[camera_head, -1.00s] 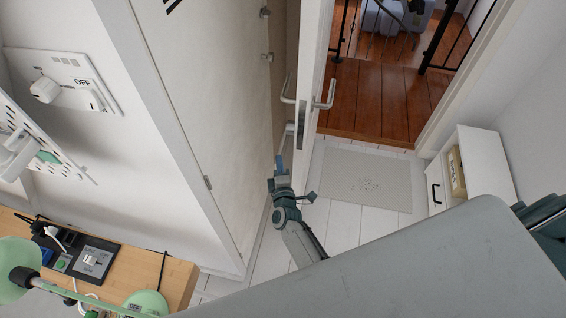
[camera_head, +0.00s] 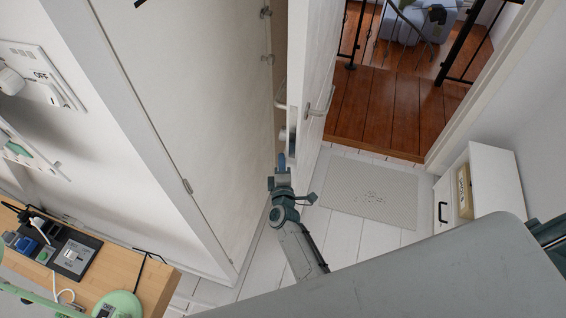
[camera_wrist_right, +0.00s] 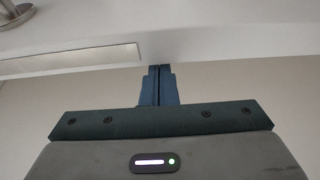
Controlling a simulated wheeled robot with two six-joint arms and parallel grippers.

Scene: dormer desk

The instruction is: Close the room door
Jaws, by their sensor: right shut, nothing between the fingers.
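The white room door (camera_head: 322,60) stands open, seen nearly edge-on in the head view, with the doorway to its right. Its silver lever handle (camera_head: 320,108) is on the face toward the doorway. My right gripper (camera_head: 282,160) is shut and empty, low beside the door's free edge and below the handle. In the right wrist view the shut fingertips (camera_wrist_right: 158,70) point at the white door edge (camera_wrist_right: 220,42), which carries a metal lock plate (camera_wrist_right: 75,62). I cannot tell whether they touch it. My left gripper is not in view.
A white wall panel or cabinet door (camera_head: 190,100) stands to the left. A wooden desk (camera_head: 150,285) is at lower left. A grey mat (camera_head: 370,190) lies before the wooden landing floor (camera_head: 385,115). A white cabinet (camera_head: 495,185) is at right. White floor is clear near the mat.

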